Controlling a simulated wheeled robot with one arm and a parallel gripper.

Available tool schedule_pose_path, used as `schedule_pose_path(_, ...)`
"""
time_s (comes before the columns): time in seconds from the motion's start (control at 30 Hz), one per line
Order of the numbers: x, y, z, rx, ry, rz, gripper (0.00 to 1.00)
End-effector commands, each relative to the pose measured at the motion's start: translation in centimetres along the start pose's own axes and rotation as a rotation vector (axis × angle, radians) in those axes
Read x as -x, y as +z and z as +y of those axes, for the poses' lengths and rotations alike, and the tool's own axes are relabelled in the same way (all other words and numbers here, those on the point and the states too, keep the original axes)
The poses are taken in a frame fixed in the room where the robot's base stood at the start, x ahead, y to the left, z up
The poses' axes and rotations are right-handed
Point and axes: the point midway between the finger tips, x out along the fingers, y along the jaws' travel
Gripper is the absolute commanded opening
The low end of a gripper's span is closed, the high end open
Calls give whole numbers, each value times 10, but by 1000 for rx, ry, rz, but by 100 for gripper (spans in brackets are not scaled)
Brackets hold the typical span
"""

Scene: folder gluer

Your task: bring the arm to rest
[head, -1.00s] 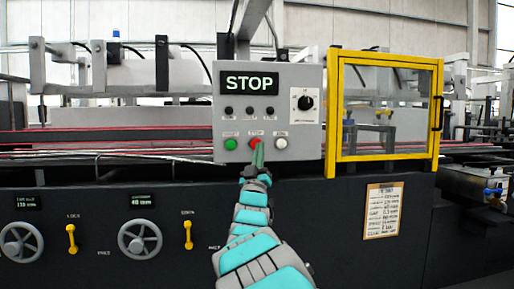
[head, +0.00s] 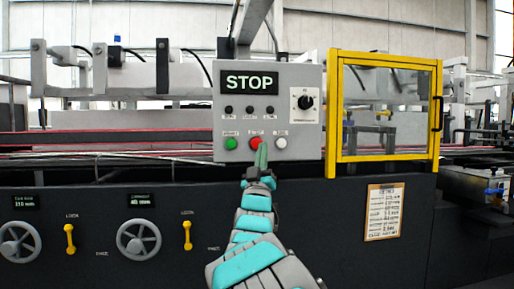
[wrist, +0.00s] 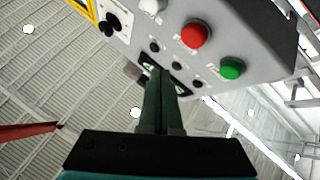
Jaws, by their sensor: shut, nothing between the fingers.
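My gripper (head: 262,156) is shut and empty, its green fingers pointing up just below and right of the red button (head: 256,143) on the grey control panel (head: 234,105). In the wrist view my gripper (wrist: 158,80) shows its fingers together, with the panel (wrist: 262,40) beyond them. The red button (wrist: 196,35) and green button (wrist: 232,68) stand clear of the fingers there. My arm reaches up from the bottom of the head view. The panel display (head: 249,83) reads STOP.
A yellow-framed guard door (head: 333,110) stands right of the panel. Below are handwheels (head: 139,238), yellow levers (head: 187,236) and a paper sheet (head: 384,212) on the dark machine front. A white button (head: 280,143) and a black knob (head: 305,102) are also on the panel.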

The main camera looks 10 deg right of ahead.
Motion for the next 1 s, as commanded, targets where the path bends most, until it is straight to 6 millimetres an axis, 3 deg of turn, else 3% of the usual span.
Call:
schedule_pose_path(0.5, 0, 1, 0, 0, -3, -5, 0)
schedule_pose_path(0.67, 4, 16, 0, -15, -61, -105, 0)
schedule_pose_path(0.77, 19, 40, -1, -39, -140, -251, 0)
schedule_pose_path(0.87, 46, 65, -3, -69, -229, -429, 0)
schedule_pose_path(1.0, 106, 99, -3, -109, -345, -695, 0)
